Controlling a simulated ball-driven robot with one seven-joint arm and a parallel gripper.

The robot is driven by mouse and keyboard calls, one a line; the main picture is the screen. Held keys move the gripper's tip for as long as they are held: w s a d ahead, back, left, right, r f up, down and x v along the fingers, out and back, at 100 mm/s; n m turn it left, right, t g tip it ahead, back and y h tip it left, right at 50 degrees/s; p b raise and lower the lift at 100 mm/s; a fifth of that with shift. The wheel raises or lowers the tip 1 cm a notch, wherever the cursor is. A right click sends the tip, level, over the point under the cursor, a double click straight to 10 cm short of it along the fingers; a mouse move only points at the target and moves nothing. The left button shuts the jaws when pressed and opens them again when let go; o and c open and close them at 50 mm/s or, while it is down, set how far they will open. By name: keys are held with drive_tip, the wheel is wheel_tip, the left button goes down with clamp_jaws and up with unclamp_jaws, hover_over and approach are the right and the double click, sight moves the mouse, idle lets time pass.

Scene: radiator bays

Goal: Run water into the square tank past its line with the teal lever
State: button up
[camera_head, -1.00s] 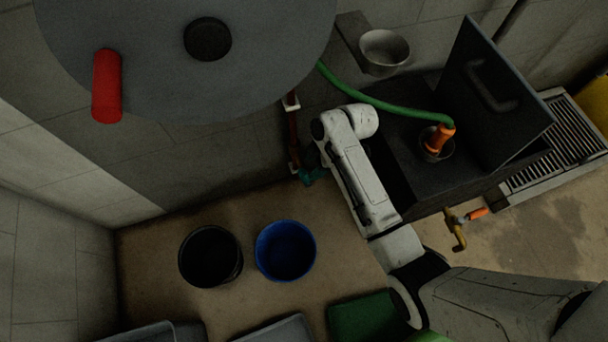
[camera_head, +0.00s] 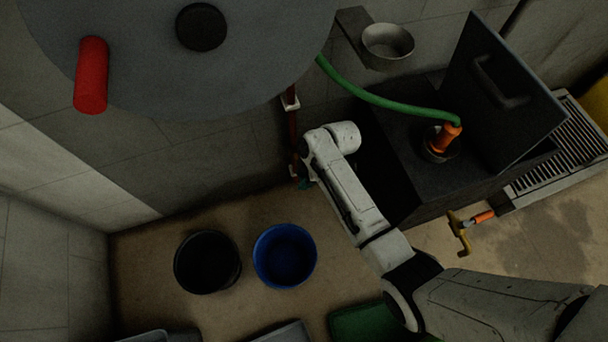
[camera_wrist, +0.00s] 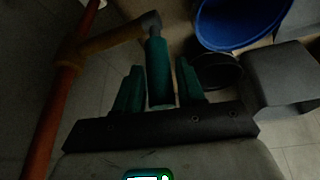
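In the wrist view the teal lever (camera_wrist: 159,72) is a cylinder on the end of a brown pipe fitting. It lies between the two fingers of my gripper (camera_wrist: 158,66), which is open, with a gap showing on both sides. In the head view my arm hides most of the gripper; only a bit of teal shows by the red pipe. The dark square tank (camera_head: 399,197) stands to the right of my arm with its lid (camera_head: 508,95) raised. A green hose (camera_head: 385,99) with an orange end (camera_head: 447,137) enters its top. The water and line inside are not visible.
A blue bucket (camera_head: 285,254) and a black bucket (camera_head: 207,262) stand on the floor left of my arm. A tap with an orange handle (camera_head: 483,217) sits at the tank's front. A red pipe (camera_wrist: 56,115) runs close on the left in the wrist view.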

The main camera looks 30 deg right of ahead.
clamp_jaws()
drive_tip(key=shift+a, duration=0.15)
idle(0.4)
drive_tip(key=a+f+g+h+b, duration=0.1)
drive_tip(key=a+f+h+b, duration=0.2)
drive_tip(key=h+b, duration=0.4)
drive_tip(key=w+a+f+g+h+b, duration=0.1)
drive_tip(key=a+f+h+b, duration=0.2)
drive_tip(key=f+h+b, duration=0.2)
drive_tip(key=h+b, duration=0.2)
drive_tip(key=h, duration=0.1)
drive_tip(key=shift+w+a+n+g+h, duration=0.2)
drive_tip(key=shift+n+g+h, duration=0.1)
drive_tip(key=shift+n+g, duration=0.1)
idle(0.5)
